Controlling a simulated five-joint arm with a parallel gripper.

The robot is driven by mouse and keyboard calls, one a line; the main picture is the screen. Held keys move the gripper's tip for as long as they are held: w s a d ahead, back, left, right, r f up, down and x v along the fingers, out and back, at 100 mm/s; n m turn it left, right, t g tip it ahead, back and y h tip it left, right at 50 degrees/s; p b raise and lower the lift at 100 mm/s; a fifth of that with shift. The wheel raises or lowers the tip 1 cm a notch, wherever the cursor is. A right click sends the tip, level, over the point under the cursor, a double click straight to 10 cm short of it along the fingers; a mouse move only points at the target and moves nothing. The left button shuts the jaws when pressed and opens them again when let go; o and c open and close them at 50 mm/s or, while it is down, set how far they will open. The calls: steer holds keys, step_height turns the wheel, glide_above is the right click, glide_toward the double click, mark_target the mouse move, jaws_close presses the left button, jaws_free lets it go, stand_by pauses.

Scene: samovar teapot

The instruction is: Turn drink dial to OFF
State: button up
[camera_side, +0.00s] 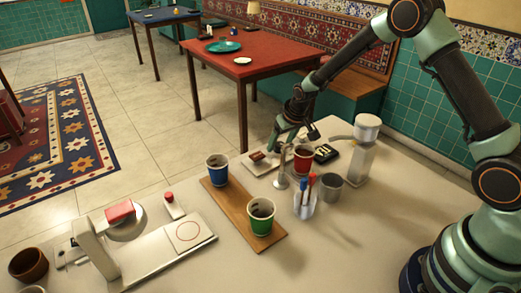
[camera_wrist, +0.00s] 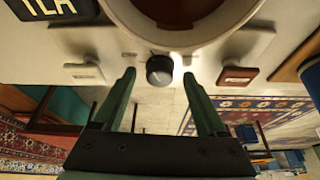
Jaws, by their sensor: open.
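The wrist view shows a dark round dial (camera_wrist: 159,70) on the edge of a pale surface. The dial's pointer setting is not clear. My gripper (camera_wrist: 159,80) is open, its two green fingers on either side of the dial with a gap to each; I see no contact. In the side view my gripper (camera_side: 284,140) is low beside the red cup (camera_side: 303,158); the dial cannot be made out there.
A black lettered sign (camera_side: 326,153) lies behind the red cup. A clear holder with pens (camera_side: 305,203), a grey cup (camera_side: 331,187) and a white-topped dispenser (camera_side: 367,135) stand close by. Blue (camera_side: 217,168) and green (camera_side: 261,216) cups stand on a wooden board (camera_side: 228,203).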

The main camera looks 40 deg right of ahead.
jaws_close()
steer(key=shift+d+n, duration=0.1)
steer(key=shift+n, duration=1.2)
steer(key=shift+d, duration=0.1)
jaws_free()
